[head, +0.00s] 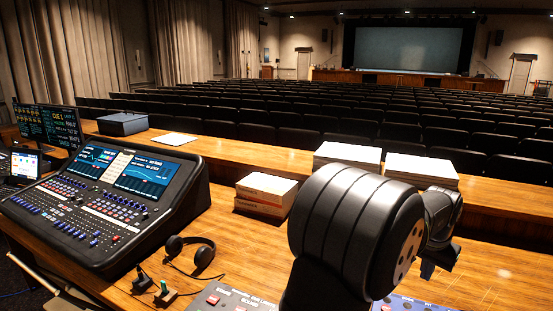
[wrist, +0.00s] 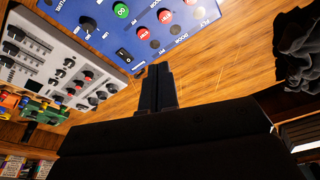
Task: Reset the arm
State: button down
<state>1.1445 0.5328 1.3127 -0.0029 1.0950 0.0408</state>
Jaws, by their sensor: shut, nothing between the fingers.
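My arm, dark grey with thick rounded joints, rises in the front right of the head view and hides part of the desk behind it. In the wrist view my gripper (wrist: 158,88) is shut, with its two dark fingers together and nothing between them. The fingers point toward the wooden desk (wrist: 215,75), beside the lower edge of a blue control panel (wrist: 125,28). I cannot tell whether they touch the wood. In the head view the gripper itself is mostly hidden behind my arm.
A grey panel (wrist: 50,65) with knobs adjoins the blue one. A large mixing console (head: 105,195) fills the left of the desk, with headphones (head: 190,252) near it. Boxes (head: 265,192) and paper stacks (head: 347,156) stand behind my arm. Open wood shows around the headphones.

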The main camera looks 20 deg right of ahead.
jog(key=w+a+r, duration=0.2)
jog(key=a, duration=0.3)
jog(key=shift+a+r+n, duration=0.15)
jog(key=shift+r+n, duration=0.1)
jog(key=shift+n, duration=0.05)
jog(key=c, duration=0.6)
grip_release()
jog(key=o, duration=0.4)
jog(key=shift+w, duration=0.1)
jog(key=shift+o, duration=1)
jog(key=shift+w+d+f+m, duration=0.1)
jog(key=shift+w+d+m, duration=0.15)
jog(key=shift+m, duration=0.65)
jog(key=w+d+f+m+g+y, duration=0.1)
jog(key=w+f+m+y, duration=0.1)
jog(key=f+m, duration=0.9)
jog(key=shift+w+d+m, duration=0.3)
jog(key=shift+w+m, duration=0.3)
jog(key=shift+w, duration=0.25)
